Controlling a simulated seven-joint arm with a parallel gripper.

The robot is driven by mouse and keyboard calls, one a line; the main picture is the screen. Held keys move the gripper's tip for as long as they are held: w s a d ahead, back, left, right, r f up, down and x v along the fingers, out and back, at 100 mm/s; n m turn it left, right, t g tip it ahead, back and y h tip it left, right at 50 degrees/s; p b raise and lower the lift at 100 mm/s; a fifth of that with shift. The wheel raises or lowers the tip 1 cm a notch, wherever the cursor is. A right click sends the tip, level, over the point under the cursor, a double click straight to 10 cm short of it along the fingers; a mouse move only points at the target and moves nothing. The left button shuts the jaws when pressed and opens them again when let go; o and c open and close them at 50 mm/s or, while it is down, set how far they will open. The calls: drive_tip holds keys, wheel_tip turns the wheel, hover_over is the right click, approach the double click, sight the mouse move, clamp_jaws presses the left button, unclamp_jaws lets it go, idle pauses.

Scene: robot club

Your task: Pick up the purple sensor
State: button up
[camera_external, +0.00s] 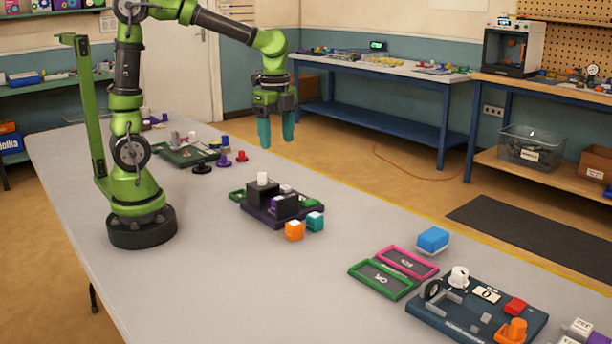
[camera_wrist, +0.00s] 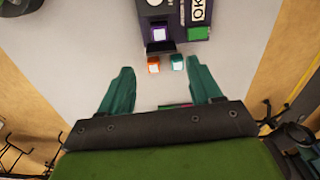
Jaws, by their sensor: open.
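A purple block with a pale face, apparently the purple sensor (camera_wrist: 158,34), shows in the wrist view at the dark fixture, above the fingers in the picture. In the external view a purple block (camera_external: 281,207) sits at the front of the dark fixture (camera_external: 257,214), partly hidden by black parts. An orange cube (camera_external: 294,230) and a teal cube (camera_external: 315,221) stand beside it on the table. My gripper (camera_external: 276,143) hangs above the table with teal fingers pointing down. It is open and empty; its spread fingers also show in the wrist view (camera_wrist: 159,72).
A purple knob-shaped piece (camera_external: 225,160) and a red one (camera_external: 241,156) stand near a green board (camera_external: 186,156) behind. Green and pink trays (camera_external: 370,290) and a dark blue board (camera_external: 450,323) lie toward the front right. The table's left side is clear.

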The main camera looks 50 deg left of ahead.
hover_over(278, 197)
drive_tip(key=shift+m, duration=0.4)
drive_tip(key=f, duration=1)
drive_tip(key=shift+s, duration=0.25)
drive_tip(key=f, duration=0.6)
drive_tip(key=shift+w+f, duration=0.2)
drive_tip(key=shift+f, duration=0.05)
